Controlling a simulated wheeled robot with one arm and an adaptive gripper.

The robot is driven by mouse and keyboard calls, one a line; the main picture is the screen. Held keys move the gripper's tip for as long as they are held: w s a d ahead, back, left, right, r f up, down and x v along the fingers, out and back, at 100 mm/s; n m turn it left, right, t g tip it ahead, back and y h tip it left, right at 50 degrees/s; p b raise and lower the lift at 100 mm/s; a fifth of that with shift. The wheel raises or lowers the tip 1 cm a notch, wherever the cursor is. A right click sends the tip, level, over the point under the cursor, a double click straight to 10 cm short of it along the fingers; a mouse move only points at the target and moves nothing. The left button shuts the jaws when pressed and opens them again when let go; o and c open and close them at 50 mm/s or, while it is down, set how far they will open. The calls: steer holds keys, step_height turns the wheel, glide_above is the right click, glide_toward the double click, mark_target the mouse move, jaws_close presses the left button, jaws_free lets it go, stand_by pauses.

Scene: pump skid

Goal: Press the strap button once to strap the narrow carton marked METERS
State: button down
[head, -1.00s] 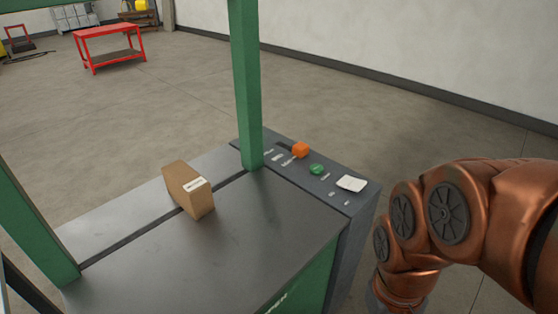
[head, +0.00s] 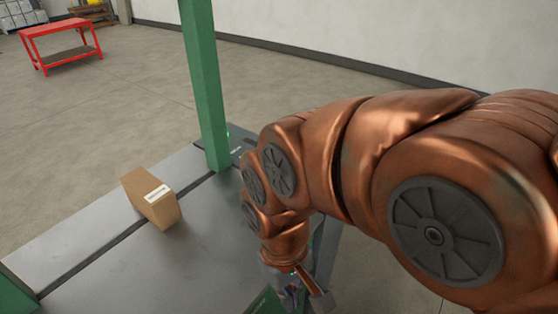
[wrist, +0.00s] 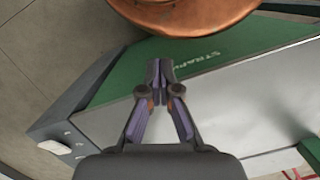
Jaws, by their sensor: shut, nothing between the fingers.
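The narrow brown carton (head: 160,208) with a white label stands on the grey strapping machine top (head: 185,265), across the dark slot; its lettering is too small to read.
A green post (head: 205,80) of the machine's arch rises beside the panel, close to my arm. Another green post base (head: 14,296) is at lower left. A red table (head: 62,42) stands far off at the upper left. The floor between is clear.

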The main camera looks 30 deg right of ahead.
steer(key=w+d+r+m+t+y+p, duration=0.1)
steer(key=w+d+r+t+y, duration=0.15)
steer(key=w, duration=1.15)
steer(key=w+d+r+t+y+p, duration=0.1)
steer(key=w+d+t+y, duration=0.15)
steer(key=w, duration=1.25)
steer(key=w+d+f+m+t, duration=0.1)
steer(key=w+d, duration=0.3)
steer(key=d, duration=0.4)
steer(key=w+d+f+m+t, duration=0.1)
steer(key=w+d+t, duration=0.1)
steer(key=w+d, duration=0.3)
steer(key=w+d+f+m+t+h, duration=0.1)
steer(key=w+d, duration=0.3)
steer(key=d, duration=0.8)
steer(key=shift+w+f+t+p, duration=0.2)
steer(key=shift+w+t+p, duration=0.2)
steer(key=shift+t, duration=0.2)
step_height(320, 180, down, 7)
steer(key=shift+f+b, duration=0.1)
steer(key=shift+b, duration=0.8)
steer(key=shift+f+b, duration=0.8)
steer(key=shift+b, duration=0.05)
